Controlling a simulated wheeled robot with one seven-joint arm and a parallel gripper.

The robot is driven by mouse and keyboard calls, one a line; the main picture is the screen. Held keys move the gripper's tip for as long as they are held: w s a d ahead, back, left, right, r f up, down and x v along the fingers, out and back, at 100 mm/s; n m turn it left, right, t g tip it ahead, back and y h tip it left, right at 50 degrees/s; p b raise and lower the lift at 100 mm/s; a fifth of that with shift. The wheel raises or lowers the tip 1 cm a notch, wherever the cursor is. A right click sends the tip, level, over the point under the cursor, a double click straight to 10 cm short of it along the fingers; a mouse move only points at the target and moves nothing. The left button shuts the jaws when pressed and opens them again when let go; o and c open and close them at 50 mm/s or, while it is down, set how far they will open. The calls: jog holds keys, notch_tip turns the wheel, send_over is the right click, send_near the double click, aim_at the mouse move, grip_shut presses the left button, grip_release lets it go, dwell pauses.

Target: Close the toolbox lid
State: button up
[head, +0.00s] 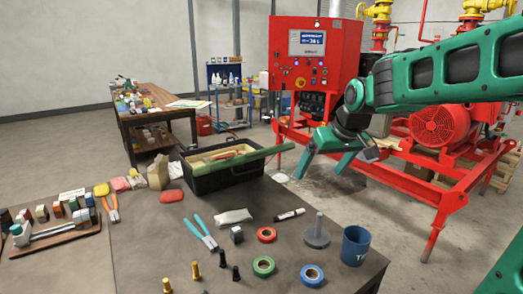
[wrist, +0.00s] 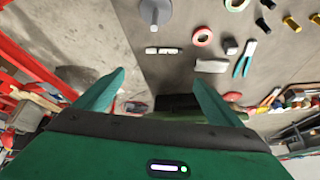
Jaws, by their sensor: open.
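The black toolbox (head: 228,178) stands at the back of the dark table, with tan and red contents showing in its open top. Its green lid (head: 255,155) shows as a long, slanted strip over the near side of the box, reaching past its right end; the lid is not down over the opening. My gripper (head: 320,175) is open and empty, to the right of the lid's right end and seemingly apart from it. In the wrist view, my gripper (wrist: 159,78) has its fingers spread, and part of the dark toolbox (wrist: 180,102) shows between and behind them.
On the table are a grey stand (head: 317,235), a blue mug (head: 355,245), tape rolls (head: 264,266), a marker (head: 289,214), a white cloth (head: 234,217) and pliers (head: 200,232). The red pump skid (head: 410,180) stands behind my arm. Bare floor lies beyond the table's right edge.

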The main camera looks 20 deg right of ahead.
jog(key=w+a+r+n+t+y, duration=0.1)
jog(key=w+a+r+n, duration=0.15)
jog(key=w+a, duration=0.35)
jog(key=w+a+r+n+t+y, duration=0.15)
jog(key=w+a+r, duration=0.25)
jog(key=w, duration=0.4)
jog(key=x, duration=1)
jog(key=shift+d, duration=0.2)
jog(key=shift+f, duration=0.1)
